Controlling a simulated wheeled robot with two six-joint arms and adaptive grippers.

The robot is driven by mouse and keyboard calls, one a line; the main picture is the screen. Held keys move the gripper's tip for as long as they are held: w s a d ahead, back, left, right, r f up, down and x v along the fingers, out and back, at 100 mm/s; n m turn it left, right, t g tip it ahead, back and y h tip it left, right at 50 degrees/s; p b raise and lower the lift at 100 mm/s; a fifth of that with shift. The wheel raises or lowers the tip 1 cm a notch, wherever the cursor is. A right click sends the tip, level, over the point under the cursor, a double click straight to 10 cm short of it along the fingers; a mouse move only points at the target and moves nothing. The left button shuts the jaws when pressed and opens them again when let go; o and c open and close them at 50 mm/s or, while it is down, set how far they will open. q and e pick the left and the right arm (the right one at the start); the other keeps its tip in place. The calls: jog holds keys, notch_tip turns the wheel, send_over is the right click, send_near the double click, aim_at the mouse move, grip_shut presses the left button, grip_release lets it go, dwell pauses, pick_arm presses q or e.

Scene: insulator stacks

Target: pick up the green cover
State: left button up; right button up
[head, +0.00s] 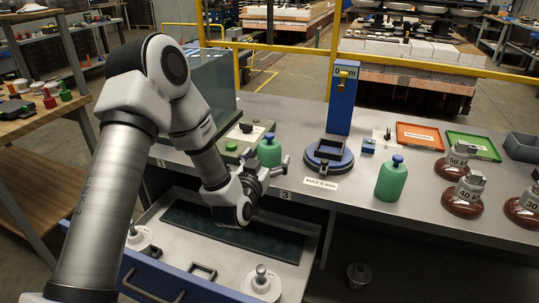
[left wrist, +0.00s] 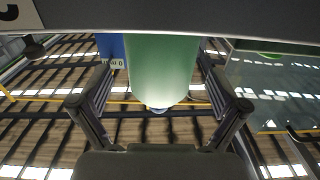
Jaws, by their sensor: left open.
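A green cover (head: 270,151) with a blue knob stands upright on the bench, just beyond my left gripper (head: 270,170). In the left wrist view the green cover (left wrist: 162,70) fills the space between the two open fingers of my left gripper (left wrist: 156,85), with its blue knob at the lower end of the picture. A gap shows on each side, so the fingers look apart from it. A second green cover (head: 391,181) with a blue knob stands further right on the bench. My right gripper is not in view.
A blue gauge stand (head: 342,100) with a round base (head: 328,157) is right of the nearer cover. Brown insulators (head: 467,193) with weight labels stand at the right. An open drawer (head: 290,268) lies below the bench edge. Red (head: 420,127) and green trays (head: 487,144) are behind.

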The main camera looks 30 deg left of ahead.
pick_arm(q)
jog(key=shift+x, duration=1.1)
jog(key=shift+s+f, duration=0.1)
jog(key=shift+c, duration=0.4)
jog(key=c, duration=1.2)
jog(key=shift+o, duration=0.2)
